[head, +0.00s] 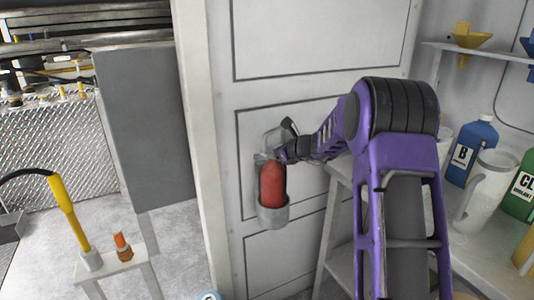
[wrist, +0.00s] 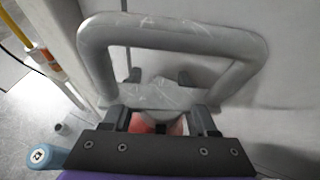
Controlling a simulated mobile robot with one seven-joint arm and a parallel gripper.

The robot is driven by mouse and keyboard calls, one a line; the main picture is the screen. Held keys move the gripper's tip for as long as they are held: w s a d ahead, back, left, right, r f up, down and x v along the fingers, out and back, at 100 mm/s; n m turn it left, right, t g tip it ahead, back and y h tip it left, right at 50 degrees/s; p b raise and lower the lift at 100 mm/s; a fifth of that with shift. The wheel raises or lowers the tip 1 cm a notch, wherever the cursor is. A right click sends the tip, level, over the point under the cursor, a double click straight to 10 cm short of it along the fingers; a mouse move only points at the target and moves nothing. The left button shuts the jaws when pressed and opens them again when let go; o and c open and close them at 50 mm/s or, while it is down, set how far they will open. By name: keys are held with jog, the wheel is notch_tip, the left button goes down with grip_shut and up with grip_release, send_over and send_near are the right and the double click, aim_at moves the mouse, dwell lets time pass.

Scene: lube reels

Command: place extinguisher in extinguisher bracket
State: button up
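The red extinguisher (head: 271,185) stands upright with its lower end inside the grey cup of the extinguisher bracket (head: 272,214), on the white panelled door. My gripper (head: 280,152) is at the top of the extinguisher, reaching in from the right. In the wrist view, my gripper's fingers (wrist: 161,108) are wide apart, with a grey plate-like part between and over them. A bit of the red extinguisher (wrist: 148,121) shows below that part. A thick grey loop (wrist: 172,28) arches beyond the fingers, close to the door. The fingertips are mostly hidden, so contact cannot be seen.
A white shelf unit with a blue bottle (head: 472,150), a white jug (head: 487,190) and a green bottle (head: 522,190) stands at right. At left are a grey panel (head: 140,125) and a small stand with a yellow-handled tool (head: 68,212) and an orange-capped item (head: 122,246).

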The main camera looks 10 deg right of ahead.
jog(key=o, duration=0.3)
jog(key=shift+r, duration=0.15)
jog(key=p+v, duration=0.1)
jog(key=v, duration=1.1)
dwell(0.8)
